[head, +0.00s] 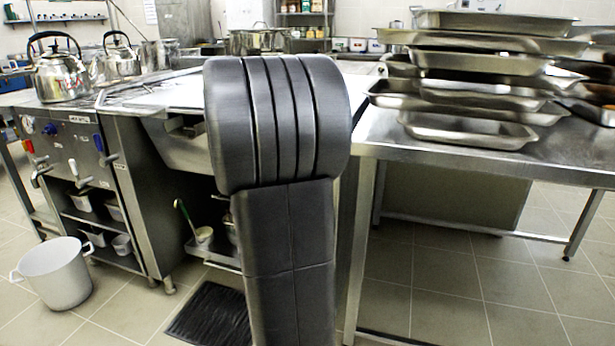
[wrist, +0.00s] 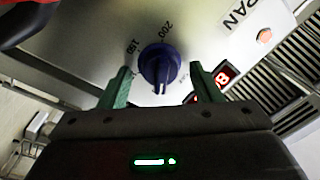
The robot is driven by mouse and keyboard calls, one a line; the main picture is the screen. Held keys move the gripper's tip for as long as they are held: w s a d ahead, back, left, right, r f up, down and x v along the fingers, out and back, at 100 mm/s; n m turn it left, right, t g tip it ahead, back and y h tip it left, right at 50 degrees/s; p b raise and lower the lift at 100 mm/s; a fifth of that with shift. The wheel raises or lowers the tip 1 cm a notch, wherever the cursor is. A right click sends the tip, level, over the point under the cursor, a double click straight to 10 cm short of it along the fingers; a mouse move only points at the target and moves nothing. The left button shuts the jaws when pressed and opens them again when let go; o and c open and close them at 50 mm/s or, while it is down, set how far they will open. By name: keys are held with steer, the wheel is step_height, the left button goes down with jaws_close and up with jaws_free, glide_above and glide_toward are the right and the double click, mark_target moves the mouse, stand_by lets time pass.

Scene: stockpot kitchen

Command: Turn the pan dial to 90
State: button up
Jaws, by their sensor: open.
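A red digital display (wrist: 222,77) is partly hidden behind the right finger. The dial's exact setting cannot be read. My arm blocks the middle of the head view, and my gripper does not show there.
A steel table (head: 480,165) with stacked trays (head: 470,135) stands at the right. At the left are kettles (head: 62,78) above a panel with blue knobs, and a white pot (head: 54,275) on the floor. A dark floor mat (head: 212,315) lies near my arm.

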steer(key=r+p+v, duration=0.1)
steer(key=p+v, duration=0.1)
steer(key=v, duration=1.1)
steer(key=shift+s+f+p, duration=0.3)
steer(key=shift+s+f, duration=0.05)
steer(key=shift+f, duration=0.15)
steer(key=shift+a, duration=0.1)
steer(key=f+b+x, duration=0.1)
steer(key=b+x, duration=0.1)
steer(key=x, duration=1.1)
steer(key=shift+w+r, duration=0.4)
steer(key=shift+r, duration=0.15)
steer(key=shift+s, duration=0.1)
